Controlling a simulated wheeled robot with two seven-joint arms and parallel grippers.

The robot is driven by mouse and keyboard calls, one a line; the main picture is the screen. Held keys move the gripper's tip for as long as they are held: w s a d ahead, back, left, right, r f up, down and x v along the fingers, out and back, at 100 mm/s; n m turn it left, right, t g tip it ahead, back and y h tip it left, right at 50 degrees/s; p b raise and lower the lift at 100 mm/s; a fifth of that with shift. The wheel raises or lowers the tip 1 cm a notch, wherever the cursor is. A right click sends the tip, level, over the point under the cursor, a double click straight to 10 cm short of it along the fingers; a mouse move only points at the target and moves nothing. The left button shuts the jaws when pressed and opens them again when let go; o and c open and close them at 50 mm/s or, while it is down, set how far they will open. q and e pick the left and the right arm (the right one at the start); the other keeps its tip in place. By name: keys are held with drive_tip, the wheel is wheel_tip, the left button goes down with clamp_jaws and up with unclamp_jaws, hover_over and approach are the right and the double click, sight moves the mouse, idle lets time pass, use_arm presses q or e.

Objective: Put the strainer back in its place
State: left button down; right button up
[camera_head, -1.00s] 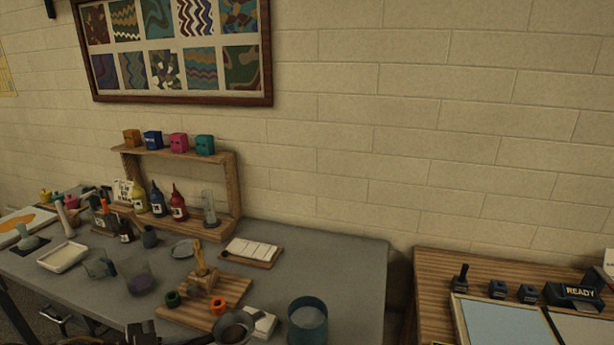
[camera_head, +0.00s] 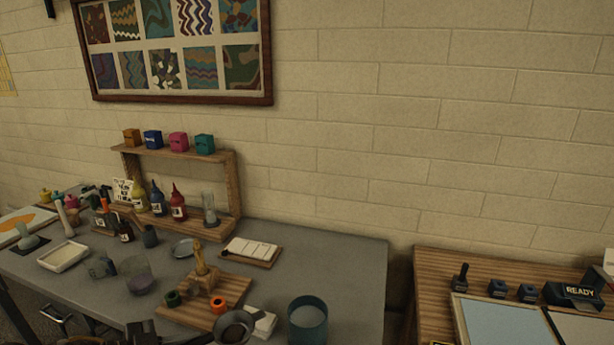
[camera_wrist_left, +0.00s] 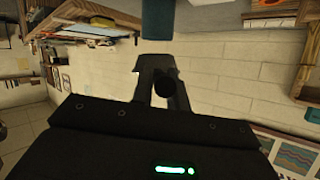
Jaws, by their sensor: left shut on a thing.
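The strainer (camera_head: 235,327), a dark round bowl, is at the front of the grey table in the head view, by the front right corner of the striped wooden board. My left gripper (camera_head: 141,332) is at the bottom edge of that view, left of the bowl. In the left wrist view my left gripper (camera_wrist_left: 163,88) is shut on a dark round piece, which looks like the strainer's handle. The rest of the handle is hard to make out. Whether the bowl touches anything below it cannot be told. My right gripper is not in view.
A teal tub (camera_head: 308,322) stands right of the strainer, with a white block (camera_head: 262,323) between them. The wooden board (camera_head: 232,289) carries a post stand and small rings. Glass cups (camera_head: 140,284) and a white tray (camera_head: 63,257) are left. Bare table lies at right.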

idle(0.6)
use_arm(q)
drive_tip(key=shift+r, duration=0.15)
drive_tip(key=w+a+r+n+t+y+p, duration=0.4)
drive_tip(key=w+a+r+n+p, duration=0.1)
drive_tip(key=w+a+r, duration=0.25)
drive_tip(key=w+a+f+n+t+y+p, duration=0.1)
drive_tip(key=a+n+y, duration=0.7)
drive_tip(key=a, duration=1.1)
drive_tip(key=shift+w+f+y, duration=0.2)
drive_tip(key=shift+f+y, duration=0.3)
drive_tip(key=shift+y, duration=0.4)
drive_tip(key=shift+a, duration=0.1)
